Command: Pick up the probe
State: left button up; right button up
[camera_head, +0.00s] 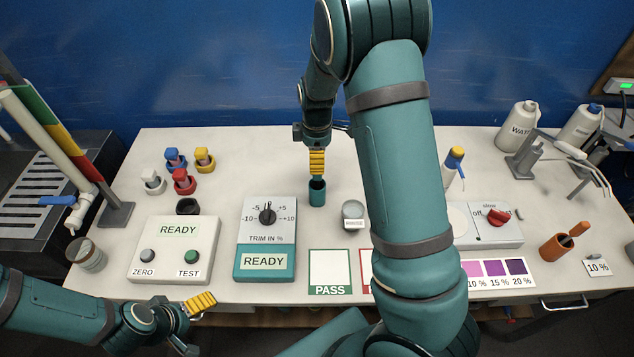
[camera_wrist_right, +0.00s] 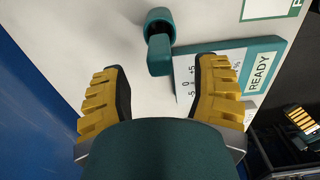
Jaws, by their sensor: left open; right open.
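The probe (camera_wrist_right: 160,55) looks like a small teal block-shaped handle. It stands in a round teal holder (camera_wrist_right: 157,20) on the bench, which also shows in the head view (camera_head: 317,196). My right gripper (camera_head: 317,172) hangs pointing down just above the holder. In the right wrist view its two yellow fingers (camera_wrist_right: 166,68) are apart, with the probe's handle in line with the gap between them and no contact visible. In the head view the fingers hide most of the probe. My left gripper (camera_head: 200,304) is open and empty at the bench's front edge, far from the probe.
The trim box (camera_head: 265,235) stands close in front left of the holder, and a small glass dish (camera_head: 353,212) to its right. A white READY tester (camera_head: 177,243) and several coloured caps (camera_head: 184,180) are further left. My right arm hides bench space right of the dish.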

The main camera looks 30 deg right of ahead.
aim_at(317, 182)
jog(key=shift+f, duration=2.9)
jog(key=shift+c, duration=0.2)
grip_shut()
jog(key=shift+s, duration=0.1)
